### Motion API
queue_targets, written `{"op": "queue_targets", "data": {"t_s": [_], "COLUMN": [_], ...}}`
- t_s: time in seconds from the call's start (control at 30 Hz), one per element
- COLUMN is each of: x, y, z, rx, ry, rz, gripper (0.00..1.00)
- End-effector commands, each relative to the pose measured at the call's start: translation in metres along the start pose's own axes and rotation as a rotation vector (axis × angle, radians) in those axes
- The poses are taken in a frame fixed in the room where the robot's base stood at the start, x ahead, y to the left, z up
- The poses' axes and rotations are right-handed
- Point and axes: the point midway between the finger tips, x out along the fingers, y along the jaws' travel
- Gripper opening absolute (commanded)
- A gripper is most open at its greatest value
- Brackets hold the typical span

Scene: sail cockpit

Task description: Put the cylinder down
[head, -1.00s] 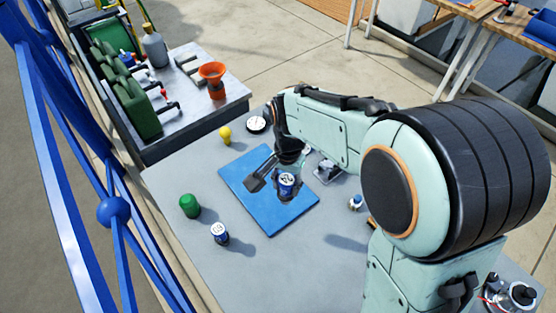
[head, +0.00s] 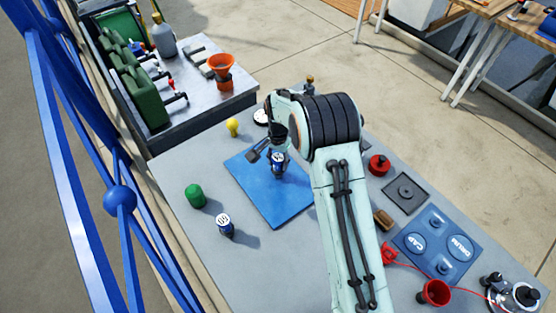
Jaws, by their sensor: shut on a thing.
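My gripper (head: 279,148) is shut on a blue and white cylinder (head: 279,162) with a dark number on its pale face. It holds the cylinder over the blue mat (head: 268,205) on the grey table. From this angle I cannot tell whether the cylinder touches the mat. A second blue and white cylinder (head: 225,226), marked with a number, stands on the table to the left of the mat. My arm hides the right part of the mat.
A green cylinder (head: 195,197) and a yellow bulb-shaped thing (head: 233,127) stand left of the mat. To the right are a red round part (head: 379,165), a dark square plate (head: 405,193), a blue labelled board (head: 437,246) and a red cup (head: 434,293). The near left tabletop is clear.

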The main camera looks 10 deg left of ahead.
Motion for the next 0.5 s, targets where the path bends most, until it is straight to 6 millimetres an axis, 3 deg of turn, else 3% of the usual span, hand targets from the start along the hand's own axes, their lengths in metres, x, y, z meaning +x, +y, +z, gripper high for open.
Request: {"op": "queue_targets", "data": {"t_s": [0.3, 0.33, 0.4, 0.5], "x": [0.0023, 0.0024, 0.0021, 0.0020], "y": [-0.0002, -0.0002, -0.0002, -0.0002], "z": [0.0000, 0.0001, 0.0001, 0.0001], "rx": [0.000, 0.000, 0.000, 0.000], "ry": [0.000, 0.000, 0.000, 0.000], "rz": [-0.001, -0.001, -0.001, -0.001], "gripper": [0.00, 0.39, 0.61, 0.61]}}
